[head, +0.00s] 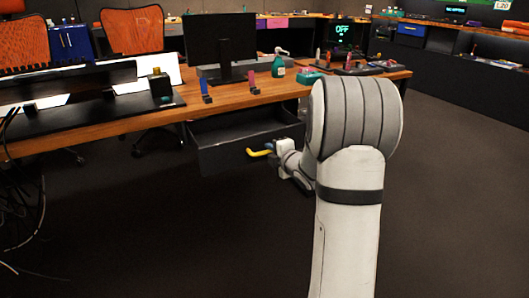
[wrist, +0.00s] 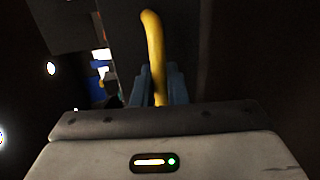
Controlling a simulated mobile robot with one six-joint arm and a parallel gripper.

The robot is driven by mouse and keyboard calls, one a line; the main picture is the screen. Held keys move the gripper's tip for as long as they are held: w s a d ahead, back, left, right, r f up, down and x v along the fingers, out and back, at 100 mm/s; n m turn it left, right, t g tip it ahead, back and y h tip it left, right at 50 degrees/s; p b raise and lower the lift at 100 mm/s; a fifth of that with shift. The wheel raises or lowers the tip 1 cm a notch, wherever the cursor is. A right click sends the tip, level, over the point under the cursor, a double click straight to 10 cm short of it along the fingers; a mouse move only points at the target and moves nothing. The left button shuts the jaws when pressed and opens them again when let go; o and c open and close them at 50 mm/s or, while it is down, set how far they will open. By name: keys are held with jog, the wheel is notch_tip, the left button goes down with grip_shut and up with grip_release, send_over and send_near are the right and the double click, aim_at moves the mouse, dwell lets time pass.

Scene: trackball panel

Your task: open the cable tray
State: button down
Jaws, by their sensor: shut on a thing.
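The cable tray (head: 225,160) is a dark, box-like tray under the front edge of the wooden desk. Its dark front is low in contrast, and I cannot tell exactly how far out it stands. A yellow bar-like handle (head: 259,153) is at its front, toward the right. My gripper (head: 271,149) is at the right end of this handle. In the wrist view the yellow handle (wrist: 152,45) rises between the blue fingers of my gripper (wrist: 158,82), which are shut on it. The handle's lower end is hidden by the gripper body.
The wooden desk (head: 130,125) bears a monitor (head: 220,40), a green bottle (head: 278,67), small phone-like stands and a dark panel at the right. Loose cables (head: 20,200) hang at the left. An orange chair (head: 132,30) is behind. The floor before the tray is clear.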

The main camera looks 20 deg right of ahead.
jog(key=shift+d, duration=0.2)
jog(key=c, duration=1.6)
grip_release()
jog(key=shift+a, duration=0.15)
jog(key=shift+o, duration=0.2)
jog(key=shift+a, duration=0.1)
jog(key=p+v, duration=0.2)
jog(key=v, duration=0.5)
jog(key=shift+s, duration=0.35)
jog(key=shift+r, duration=0.1)
